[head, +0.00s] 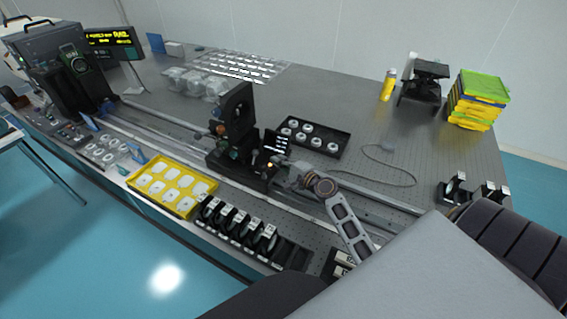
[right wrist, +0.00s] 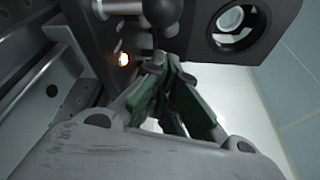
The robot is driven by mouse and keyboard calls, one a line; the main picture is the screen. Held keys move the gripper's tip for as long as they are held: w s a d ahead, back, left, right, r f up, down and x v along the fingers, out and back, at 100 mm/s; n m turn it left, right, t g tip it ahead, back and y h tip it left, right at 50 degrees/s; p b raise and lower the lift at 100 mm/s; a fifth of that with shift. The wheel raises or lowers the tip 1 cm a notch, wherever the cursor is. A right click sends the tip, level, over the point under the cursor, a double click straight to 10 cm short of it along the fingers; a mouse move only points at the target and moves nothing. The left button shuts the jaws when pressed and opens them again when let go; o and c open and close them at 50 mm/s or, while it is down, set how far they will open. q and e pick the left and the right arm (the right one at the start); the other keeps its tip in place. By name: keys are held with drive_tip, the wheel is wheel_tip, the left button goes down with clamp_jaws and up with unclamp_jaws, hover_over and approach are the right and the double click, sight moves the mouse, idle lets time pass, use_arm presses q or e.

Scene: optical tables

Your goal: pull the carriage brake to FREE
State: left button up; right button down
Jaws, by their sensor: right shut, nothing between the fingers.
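The carriage (head: 240,170) sits on the long rail in the middle of the table, with a black upright plate (head: 237,112) on it. A small dark panel with white lettering (head: 276,143) is on its right side; I cannot read the lettering. My right gripper (head: 283,177) is at the carriage's right side, shut and empty. My left gripper is not in view.
The rail (head: 375,191) runs on to the right. A black tray with white rings (head: 328,148) lies behind the carriage. A yellow tray (head: 160,198) and a row of black holders (head: 235,222) stand in front. A loose cable (head: 392,166) lies behind the rail.

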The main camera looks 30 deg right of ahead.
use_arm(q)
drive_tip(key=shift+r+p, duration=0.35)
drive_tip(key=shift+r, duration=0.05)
use_arm(e)
drive_tip(key=shift+x, duration=3.05)
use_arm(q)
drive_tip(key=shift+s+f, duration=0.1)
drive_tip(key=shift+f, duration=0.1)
